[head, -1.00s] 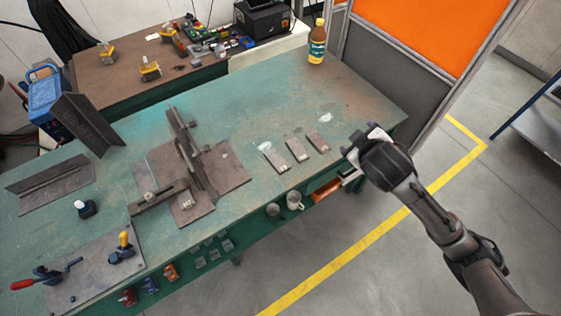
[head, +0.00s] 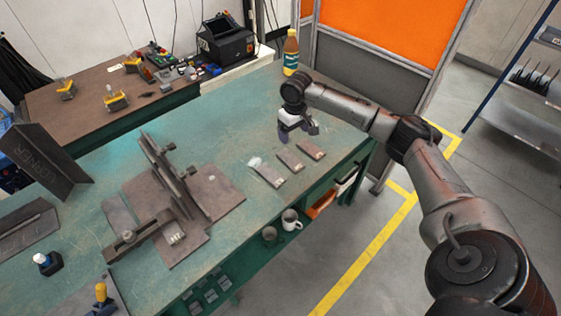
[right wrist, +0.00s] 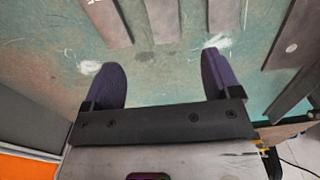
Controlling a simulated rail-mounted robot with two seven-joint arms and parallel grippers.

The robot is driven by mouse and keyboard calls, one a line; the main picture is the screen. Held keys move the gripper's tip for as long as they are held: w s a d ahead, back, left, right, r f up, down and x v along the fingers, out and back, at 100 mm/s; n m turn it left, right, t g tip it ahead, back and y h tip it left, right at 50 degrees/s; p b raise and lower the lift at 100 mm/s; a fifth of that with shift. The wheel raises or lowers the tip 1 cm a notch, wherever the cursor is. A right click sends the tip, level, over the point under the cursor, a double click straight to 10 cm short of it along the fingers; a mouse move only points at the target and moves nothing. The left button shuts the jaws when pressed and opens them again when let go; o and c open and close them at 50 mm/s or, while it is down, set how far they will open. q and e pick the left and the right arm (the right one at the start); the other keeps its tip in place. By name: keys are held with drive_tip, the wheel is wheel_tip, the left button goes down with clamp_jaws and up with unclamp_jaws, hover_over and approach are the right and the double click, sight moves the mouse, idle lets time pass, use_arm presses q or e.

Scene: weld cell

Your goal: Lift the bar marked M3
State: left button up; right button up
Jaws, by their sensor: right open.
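Three short flat grey bars lie side by side on the green bench in the head view: a left bar (head: 267,173), a middle bar (head: 290,158) and a right bar (head: 311,149). Their marks are too small to read, so I cannot tell which is M3. My right gripper (head: 298,132) is above the bench, just behind the middle and right bars, open and empty. In the right wrist view its two purple fingers (right wrist: 165,82) are spread over bare bench, and the bars (right wrist: 163,20) show beyond them, cut by the top edge. My left gripper is not in view.
A steel fixture (head: 178,190) with upright plates stands left of the bars. A bottle (head: 291,52) stands at the bench's back corner, by the orange screen (head: 385,30). Mugs (head: 290,220) sit below the front edge. Bare bench lies behind the bars.

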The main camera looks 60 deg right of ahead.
drive_tip(key=b, duration=0.2)
hover_over(291, 160)
drive_tip(key=f, duration=0.8)
drive_tip(key=shift+s+d+f, duration=0.1)
drive_tip(key=shift+s+d, duration=0.05)
drive_tip(key=shift+s, duration=0.05)
drive_tip(key=shift+w+f+b, duration=0.15)
drive_tip(key=shift+f+b, duration=1.05)
drive_tip(key=shift+f, duration=1.55)
drive_tip(key=shift+c, duration=0.2)
drive_tip(key=c, duration=0.9)
drive_tip(key=shift+r, duration=0.1)
drive_tip(key=shift+c, duration=0.3)
drive_tip(key=shift+r, duration=0.1)
